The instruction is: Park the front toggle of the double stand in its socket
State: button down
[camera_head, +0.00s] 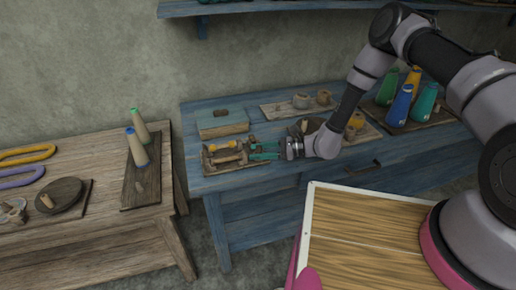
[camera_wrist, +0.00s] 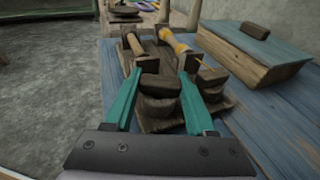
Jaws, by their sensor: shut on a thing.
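The double stand (camera_head: 232,167) is a low dark wooden frame at the left front of the blue table; it also fills the middle of the wrist view (camera_wrist: 150,123). A plain wooden rod (camera_wrist: 134,43) and a yellow-ended piece (camera_wrist: 172,42) lie across it. My gripper (camera_head: 252,152) reaches in from the right with teal fingers. In the wrist view my gripper (camera_wrist: 160,76) has a brown wooden block (camera_wrist: 160,86) between its fingers, seemingly the front toggle. A similar block (camera_wrist: 212,78) sits just right of the right finger. The socket cannot be made out.
A blue-topped wooden box (camera_head: 222,122) stands just behind the stand. A wooden table (camera_head: 90,205) is at the left, across a gap.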

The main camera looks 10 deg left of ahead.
jog(key=shift+c, duration=0.7)
grip_release()
jog(key=v, duration=1.1)
jog(key=shift+w, duration=0.1)
